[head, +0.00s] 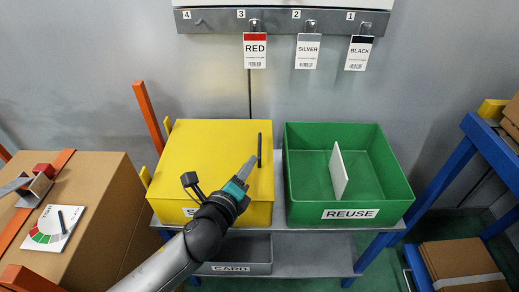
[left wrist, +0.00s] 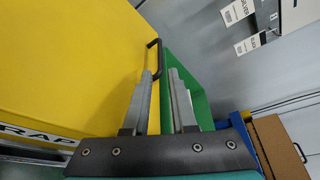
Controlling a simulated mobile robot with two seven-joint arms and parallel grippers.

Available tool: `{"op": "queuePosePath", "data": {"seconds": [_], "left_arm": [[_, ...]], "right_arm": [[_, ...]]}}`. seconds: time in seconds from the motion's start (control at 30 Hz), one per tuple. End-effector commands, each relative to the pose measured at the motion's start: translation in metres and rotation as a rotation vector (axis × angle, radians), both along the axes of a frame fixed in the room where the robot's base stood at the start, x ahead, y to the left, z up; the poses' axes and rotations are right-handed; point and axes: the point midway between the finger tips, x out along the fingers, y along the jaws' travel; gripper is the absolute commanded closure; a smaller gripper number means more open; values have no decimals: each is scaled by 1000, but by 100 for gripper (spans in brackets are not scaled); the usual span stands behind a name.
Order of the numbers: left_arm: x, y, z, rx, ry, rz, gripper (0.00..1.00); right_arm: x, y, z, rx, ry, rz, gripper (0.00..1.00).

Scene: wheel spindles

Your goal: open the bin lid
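The yellow bin (head: 205,150) stands on a grey shelf with its flat yellow lid closed. A black bar handle (head: 259,150) sits on the lid near its right edge. The handle also shows in the left wrist view (left wrist: 159,58). The bin's front label is mostly hidden by my left arm; "RAP" shows in the left wrist view. My left gripper (head: 249,165) is just in front of the handle. In the left wrist view its fingers (left wrist: 160,72) are apart, with the handle's near end between the tips. I cannot tell whether they touch it. My right gripper is not in view.
An open green REUSE bin (head: 350,213) with a white panel (head: 338,171) inside stands close on the right. A grey rail (head: 330,22) with hanging tags is on the wall behind. A cardboard box (head: 110,200) is at left, and a grey CARD tray (head: 240,268) is below.

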Motion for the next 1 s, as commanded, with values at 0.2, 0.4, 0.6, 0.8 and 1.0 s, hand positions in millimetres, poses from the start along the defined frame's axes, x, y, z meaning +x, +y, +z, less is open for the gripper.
{"op": "queuePosePath", "data": {"seconds": [0.2, 0.4, 0.6, 0.8, 1.0], "left_arm": [[25, -9, -7, 1, -1, 1, 75], [46, -16, -12, 0, -1, 1, 75], [65, -23, -16, 0, 0, 0, 75], [81, -29, -20, -1, 0, 0, 75], [88, -32, -21, -1, 1, 1, 75]], "right_arm": [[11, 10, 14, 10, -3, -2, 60], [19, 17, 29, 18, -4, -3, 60], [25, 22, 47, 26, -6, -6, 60], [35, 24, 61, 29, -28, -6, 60], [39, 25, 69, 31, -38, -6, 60]]}}
